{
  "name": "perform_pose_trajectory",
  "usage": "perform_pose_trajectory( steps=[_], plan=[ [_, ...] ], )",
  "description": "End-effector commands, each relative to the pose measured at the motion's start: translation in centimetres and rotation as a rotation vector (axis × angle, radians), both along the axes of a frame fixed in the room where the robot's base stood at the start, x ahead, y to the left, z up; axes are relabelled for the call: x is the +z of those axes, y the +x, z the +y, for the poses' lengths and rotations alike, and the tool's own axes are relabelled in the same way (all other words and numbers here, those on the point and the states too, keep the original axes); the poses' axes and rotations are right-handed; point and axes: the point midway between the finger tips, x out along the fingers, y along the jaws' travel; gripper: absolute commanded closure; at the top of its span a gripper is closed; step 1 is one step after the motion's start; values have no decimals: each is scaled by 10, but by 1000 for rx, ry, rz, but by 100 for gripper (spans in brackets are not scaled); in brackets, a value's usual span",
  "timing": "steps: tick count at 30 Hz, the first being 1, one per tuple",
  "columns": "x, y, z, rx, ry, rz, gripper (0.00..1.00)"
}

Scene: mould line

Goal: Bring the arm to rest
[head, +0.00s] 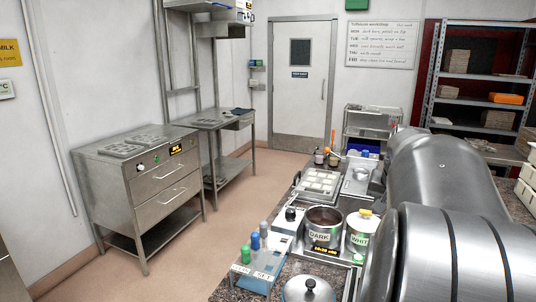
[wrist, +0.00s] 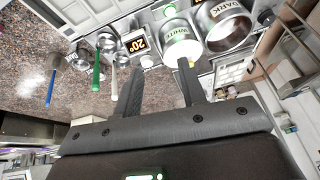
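My gripper (wrist: 160,70) shows in the wrist view with its two dark fingers spread apart and nothing between them. Beyond the fingertips are the WHITE pot (wrist: 173,32) and the DARK pot (wrist: 232,32); I cannot tell how far off they are. My arm (head: 440,190) fills the right of the head view, with thick grey links over the counter's right side. The gripper itself is hidden or out of frame in the head view.
The granite counter (head: 225,287) holds the DARK pot (head: 323,228), the WHITE pot (head: 361,232), a mould tray (head: 320,183) and a bottle rack (head: 256,272). A steel drawer cabinet (head: 140,185) stands at left. Floor (head: 245,205) between them is clear.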

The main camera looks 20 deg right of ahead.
Motion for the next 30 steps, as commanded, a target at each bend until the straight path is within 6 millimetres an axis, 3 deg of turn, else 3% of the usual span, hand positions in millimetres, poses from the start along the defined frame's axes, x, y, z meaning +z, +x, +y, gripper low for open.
perform_pose_trajectory(
  steps=[1, 6, 11, 15, 21, 30],
  plan=[
    [2, 5, 36, 68, -3, -8, 62],
    [-5, 5, 138, 272, -15, -18, 62],
    [-20, -16, 224, 463, -35, -23, 62],
    [-39, -45, 286, 625, -59, -27, 62],
    [-67, -84, 339, 796, -95, -31, 62],
    [-81, -102, 356, 864, -112, -29, 62]
  ],
)
